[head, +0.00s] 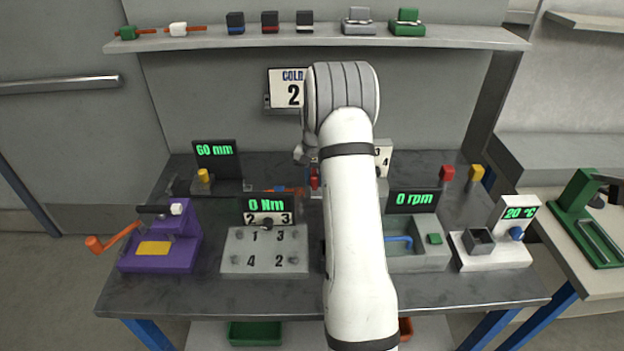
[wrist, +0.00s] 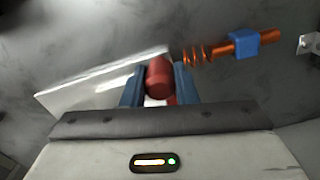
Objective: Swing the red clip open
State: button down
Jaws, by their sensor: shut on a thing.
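The red clip (wrist: 159,78) shows in the wrist view as a rounded red piece between the two blue-grey fingers of my gripper (wrist: 158,85). My gripper is shut on it. In the head view a small red part (head: 314,178), apparently the clip, shows at the left edge of my arm. My arm hides most of the clip's mount and my fingers there. A pale plate (wrist: 85,88) lies behind the fingers in the wrist view. I cannot tell how far the clip is swung.
An orange rod with a spring and blue block (wrist: 242,43) lies close right of my fingers in the wrist view. On the bench are a numbered grey block (head: 265,262), a purple device (head: 160,258) and a 0 rpm station (head: 430,258). A shelf (head: 330,38) runs above.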

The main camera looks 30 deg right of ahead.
jog(key=shift+a, duration=0.15)
jog(key=c, duration=1.3)
grip_release()
jog(key=shift+w, duration=0.1)
jog(key=shift+o, duration=0.8)
jog(key=shift+r, duration=0.25)
notch_tip(320, 180, up, 7)
jog(key=shift+r+b, duration=0.15)
jog(key=shift+b, duration=0.2)
